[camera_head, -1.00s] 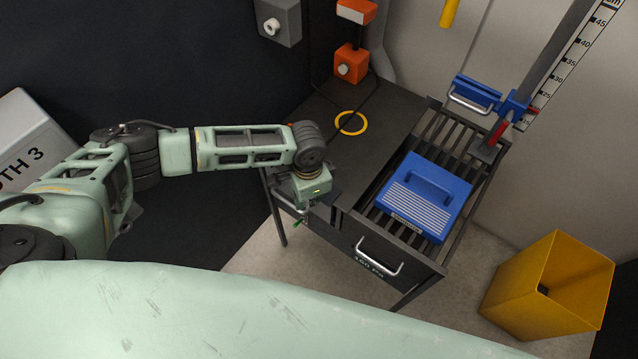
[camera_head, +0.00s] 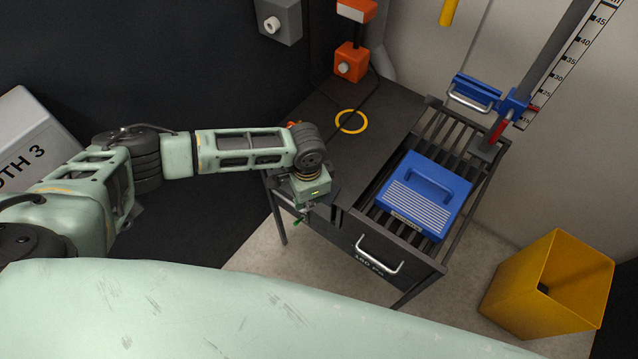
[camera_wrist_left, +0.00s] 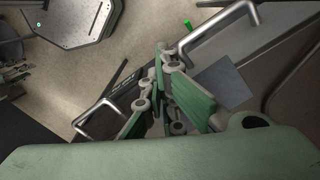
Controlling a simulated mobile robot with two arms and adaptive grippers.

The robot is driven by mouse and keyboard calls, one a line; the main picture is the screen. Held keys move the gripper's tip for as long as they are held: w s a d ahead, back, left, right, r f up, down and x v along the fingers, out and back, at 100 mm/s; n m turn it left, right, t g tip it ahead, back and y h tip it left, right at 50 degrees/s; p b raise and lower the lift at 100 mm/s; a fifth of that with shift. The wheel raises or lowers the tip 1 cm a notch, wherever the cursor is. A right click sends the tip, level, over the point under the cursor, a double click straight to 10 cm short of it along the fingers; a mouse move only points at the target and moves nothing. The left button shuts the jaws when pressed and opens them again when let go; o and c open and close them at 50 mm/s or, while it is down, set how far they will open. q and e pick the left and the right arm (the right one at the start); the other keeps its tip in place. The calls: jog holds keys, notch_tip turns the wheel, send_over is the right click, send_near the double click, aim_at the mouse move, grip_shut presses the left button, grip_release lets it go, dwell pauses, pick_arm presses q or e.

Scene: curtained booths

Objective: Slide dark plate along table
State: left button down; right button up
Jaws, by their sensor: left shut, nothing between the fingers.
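A flat, dark grey-blue square plate (camera_wrist_left: 222,82) lies on the dark table top in the left wrist view, to the right of my fingers. In the head view my left wrist covers much of that spot, and I cannot make the plate out clearly. My left gripper (camera_head: 302,216) points down at the near left edge of the black table (camera_head: 318,118). In the left wrist view its green-padded fingers (camera_wrist_left: 165,75) are shut and empty. They appear beside the plate; whether they touch it, I cannot tell. My right gripper is out of view.
A blue case (camera_head: 425,195) sits on the slatted right part of the table. A yellow ring (camera_head: 351,122) and an orange device (camera_head: 351,62) are at the back. A yellow bin (camera_head: 545,285) stands at right.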

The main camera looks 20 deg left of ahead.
pick_arm(q)
jog(key=shift+w+d+b, duration=0.1)
jog(key=shift+w+b, duration=0.8)
jog(key=shift+w, duration=1.3)
jog(key=shift+r, duration=0.1)
jog(key=shift+b, duration=0.3)
jog(key=shift+w+d+b, duration=0.15)
jog(key=shift+w+b, duration=0.55)
jog(key=shift+w, duration=0.4)
jog(key=shift+w+d+b, duration=0.1)
jog(key=shift+w+b, duration=0.6)
jog(key=shift+w, duration=0.4)
jog(key=shift+w, duration=0.1)
